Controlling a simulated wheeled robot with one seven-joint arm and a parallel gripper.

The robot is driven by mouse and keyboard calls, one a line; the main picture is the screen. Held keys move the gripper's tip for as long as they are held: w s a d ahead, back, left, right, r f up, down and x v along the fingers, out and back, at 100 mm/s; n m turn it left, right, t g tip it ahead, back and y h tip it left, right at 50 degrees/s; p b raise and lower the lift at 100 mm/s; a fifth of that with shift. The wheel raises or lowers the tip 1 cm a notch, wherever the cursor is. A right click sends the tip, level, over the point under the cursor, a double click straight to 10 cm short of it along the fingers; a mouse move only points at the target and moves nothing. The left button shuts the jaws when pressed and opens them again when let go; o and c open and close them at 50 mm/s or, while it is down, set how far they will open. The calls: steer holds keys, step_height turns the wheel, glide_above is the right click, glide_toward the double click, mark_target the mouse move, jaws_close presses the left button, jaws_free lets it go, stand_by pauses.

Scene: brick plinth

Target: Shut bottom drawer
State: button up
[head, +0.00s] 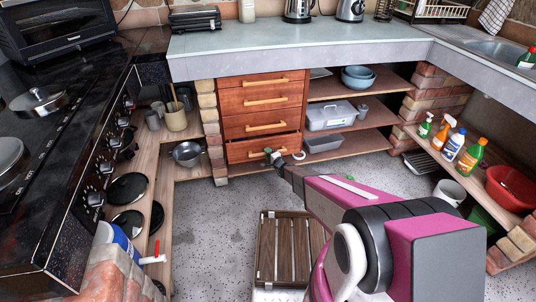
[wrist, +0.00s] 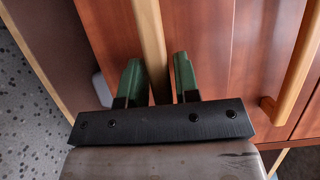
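The bottom drawer (head: 238,153) is the lowest in a reddish wooden stack of drawers under the counter. It stands slightly out from the drawers above, with a narrow gap along its top edge. My gripper (head: 270,153) is at its front, over the middle of its handle. In the wrist view, my gripper's two green fingers (wrist: 157,78) lie on either side of the light wooden handle (wrist: 150,35). They are apart, with some gap on the right side of the handle. The drawer front (wrist: 112,35) is close beyond the fingertips. The drawer's inside is hidden.
Above are closed drawers (head: 262,103) with similar handles; another handle (wrist: 298,65) shows in the wrist view. Open shelves (head: 350,142) are to the right. Speckled floor (head: 205,230) is clear at left.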

jaws_close()
steer(key=shift+w+a, duration=0.2)
steer(key=shift+w, duration=0.55)
steer(key=shift+w+a, duration=0.2)
steer(key=shift+w, duration=0.5)
steer(key=shift+w+a, duration=0.2)
steer(key=shift+w, duration=0.55)
steer(key=shift+o, duration=2.1)
jaws_free()
steer(key=shift+s, duration=0.1)
steer(key=v, duration=1)
steer(key=shift+s+d, duration=0.2)
steer(key=shift+s, duration=0.05)
